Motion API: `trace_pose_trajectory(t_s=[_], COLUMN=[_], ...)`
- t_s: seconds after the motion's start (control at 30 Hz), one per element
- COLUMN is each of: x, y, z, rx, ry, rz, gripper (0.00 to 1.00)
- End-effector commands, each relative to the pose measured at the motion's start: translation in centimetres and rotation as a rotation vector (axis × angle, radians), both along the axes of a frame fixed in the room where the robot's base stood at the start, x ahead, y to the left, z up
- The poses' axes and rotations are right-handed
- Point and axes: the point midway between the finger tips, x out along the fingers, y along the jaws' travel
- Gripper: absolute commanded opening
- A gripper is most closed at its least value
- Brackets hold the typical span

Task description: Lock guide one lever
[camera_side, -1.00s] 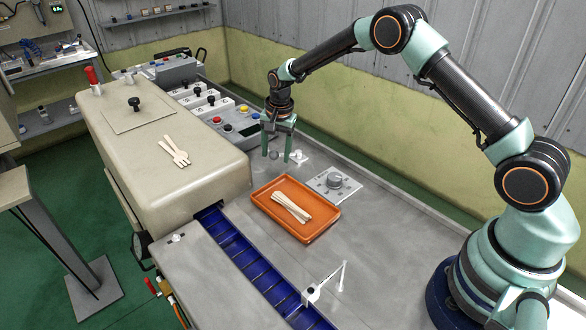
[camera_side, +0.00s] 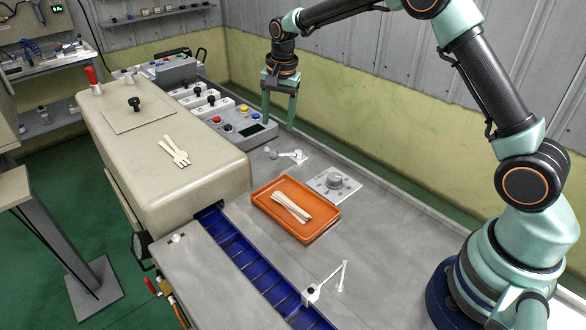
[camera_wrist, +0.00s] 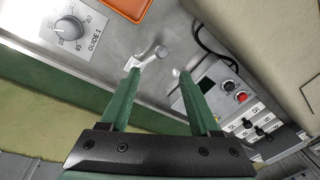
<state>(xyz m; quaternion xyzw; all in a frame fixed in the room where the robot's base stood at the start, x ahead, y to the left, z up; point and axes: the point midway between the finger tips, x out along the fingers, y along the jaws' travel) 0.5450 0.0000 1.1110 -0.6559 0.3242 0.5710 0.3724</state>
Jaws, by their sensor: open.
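The dial marked GUIDE 1 (camera_wrist: 68,27) shows in the wrist view and on a pale plate in the side view (camera_side: 334,182). A small white lever (camera_side: 292,155) lies low on the grey bench behind it; the wrist view shows it as a short pale arm (camera_wrist: 150,57). A round grey ball (camera_side: 272,154) is beside its left end; I cannot tell if they are joined. My gripper (camera_side: 278,124) is open and empty, pointing down above and behind the lever, apart from it. In the wrist view its fingertips (camera_wrist: 158,73) appear close to the lever.
An orange tray (camera_side: 262,204) with wooden sticks stands in front of the dial. A second white lever (camera_side: 312,293) is by the blue conveyor (camera_side: 245,262). A button panel (camera_side: 240,130) and the beige machine housing (camera_side: 130,150) are to the left. A wall runs behind the bench.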

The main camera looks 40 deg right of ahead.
Motion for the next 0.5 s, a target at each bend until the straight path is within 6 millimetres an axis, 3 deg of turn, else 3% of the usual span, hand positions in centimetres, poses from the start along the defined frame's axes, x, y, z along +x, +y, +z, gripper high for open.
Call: trace_pose_trajectory(t_s=[0.13,0.4,0.43,0.5], x=[-0.12,-0.17,-0.16,-0.12], y=[-0.03,-0.02,-0.01,-0.02], z=[1.00,1.12,1.12,1.09], rx=[0.000,0.000,0.000,-0.001], ry=[-0.001,0.000,0.000,-0.002], rz=[0.000,0.000,0.000,0.008], gripper=[0.63,0.63,0.59,0.32])
